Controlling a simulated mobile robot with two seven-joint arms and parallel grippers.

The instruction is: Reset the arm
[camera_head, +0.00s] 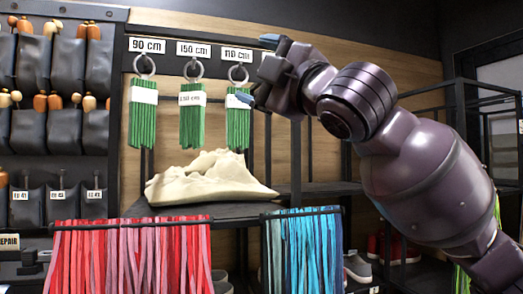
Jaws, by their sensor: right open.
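My right arm comes in from the right, and its gripper (258,69) is open at the upper middle. One bluish fingertip is by the "110 cm" sign (230,55). The other overlaps the white band of the right green lace bundle (237,128) in the picture. I cannot tell whether it touches the bundle. Nothing shows held between the fingers. The bundle hangs from a ring below its sign. My left gripper is not in view.
Two more green bundles hang under the "90 cm" (143,120) and "150 cm" (192,125) signs. A cream cloth heap (208,177) lies on the dark shelf (290,190). Red laces (130,255) and blue laces (302,250) hang below. Dark pouches with tools (85,135) line the left.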

